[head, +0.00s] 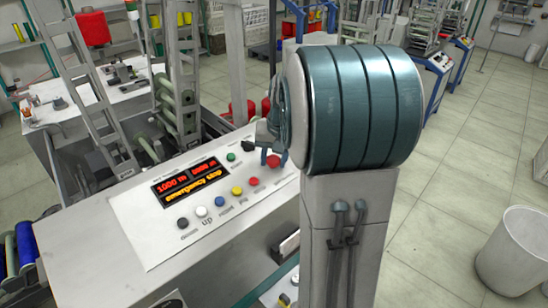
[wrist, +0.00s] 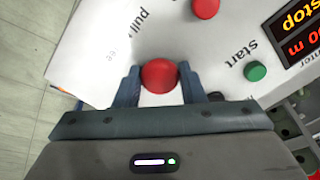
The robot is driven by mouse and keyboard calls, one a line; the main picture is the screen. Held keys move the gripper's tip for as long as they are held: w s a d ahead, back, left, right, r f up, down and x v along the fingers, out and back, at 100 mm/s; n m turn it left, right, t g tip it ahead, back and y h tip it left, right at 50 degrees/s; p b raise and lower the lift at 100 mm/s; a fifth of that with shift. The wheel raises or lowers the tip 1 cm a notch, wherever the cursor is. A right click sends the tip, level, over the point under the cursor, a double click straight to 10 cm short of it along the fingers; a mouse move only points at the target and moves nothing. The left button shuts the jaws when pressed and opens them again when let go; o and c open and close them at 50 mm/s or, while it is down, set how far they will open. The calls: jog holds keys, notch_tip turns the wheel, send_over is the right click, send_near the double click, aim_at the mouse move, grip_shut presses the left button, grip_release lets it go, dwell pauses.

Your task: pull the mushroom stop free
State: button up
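The red mushroom stop (wrist: 160,75) sits between the two blue fingers of my gripper (wrist: 159,80) in the wrist view. The fingers stand on either side of its cap and appear to press against it. In the head view my gripper (head: 272,155) is low at the panel's far right corner, partly hidden by my arm. The mushroom stop (head: 283,159) shows there only in part. The white control panel (head: 140,215) carries a display (head: 190,182) that reads "emergency stop". Partly hidden print beginning "pull" lies beside the stop.
Another red button (wrist: 205,8) and the green start button (wrist: 255,71) are close to my gripper. Several more coloured buttons line the panel's front. A loom-like metal frame (head: 90,95) stands behind, and a white bin (head: 515,250) is on the floor at right.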

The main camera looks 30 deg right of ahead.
jog(key=c, duration=0.4)
jog(key=shift+r, duration=0.35)
jog(key=o, duration=1.2)
jog(key=shift+s, duration=0.1)
jog(key=p+v, duration=0.5)
jog(key=v, duration=0.3)
jog(key=shift+p, duration=0.35)
